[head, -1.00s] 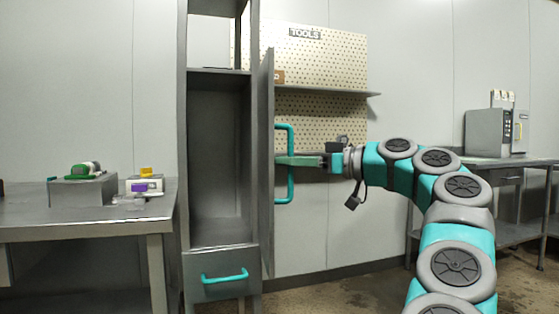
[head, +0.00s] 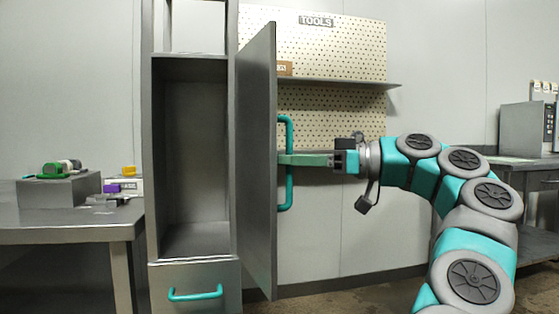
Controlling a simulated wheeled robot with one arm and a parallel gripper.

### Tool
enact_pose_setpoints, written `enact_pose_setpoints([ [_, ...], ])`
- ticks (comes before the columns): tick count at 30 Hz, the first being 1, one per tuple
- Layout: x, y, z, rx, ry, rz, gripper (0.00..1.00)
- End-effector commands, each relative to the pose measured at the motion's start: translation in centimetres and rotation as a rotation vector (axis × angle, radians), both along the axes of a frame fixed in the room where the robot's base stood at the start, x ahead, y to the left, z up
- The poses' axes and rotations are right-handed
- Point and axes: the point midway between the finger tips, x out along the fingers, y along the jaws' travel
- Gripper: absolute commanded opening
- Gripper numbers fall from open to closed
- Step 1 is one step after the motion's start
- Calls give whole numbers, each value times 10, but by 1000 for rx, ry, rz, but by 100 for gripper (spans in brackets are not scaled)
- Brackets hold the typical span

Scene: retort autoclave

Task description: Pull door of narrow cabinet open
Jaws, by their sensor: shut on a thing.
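The narrow cabinet (head: 152,160) stands left of centre, its upper compartment empty. Its grey door (head: 257,160) is hinged on the right side and stands wide open, swung out toward me. A vertical teal handle (head: 288,190) sits on the door's outer face, which is turned to the right. My gripper (head: 290,160) reaches in from the right with its green fingers at the middle of the handle and is shut on it. The fingertips are partly hidden at the handle and door edge.
A drawer with a teal handle (head: 195,293) is below the compartment. A steel table (head: 60,222) with small items stands left. A pegboard (head: 340,50) with a shelf (head: 340,83) hangs behind the door. Another table (head: 510,165) bears a grey machine (head: 525,128) at right.

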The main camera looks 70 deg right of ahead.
Motion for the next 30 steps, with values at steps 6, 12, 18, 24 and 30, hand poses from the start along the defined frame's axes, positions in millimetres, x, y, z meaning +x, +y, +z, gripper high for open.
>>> enact_pose_setpoints([
  [6,-2,2,-2,2,4,3,0],
  [12,-2,2,-2,3,6,3,0],
  [18,-2,2,-2,2,4,3,33],
  [24,-2,2,-1,1,3,3,47],
  [30,-2,2,0,1,2,3,47],
])
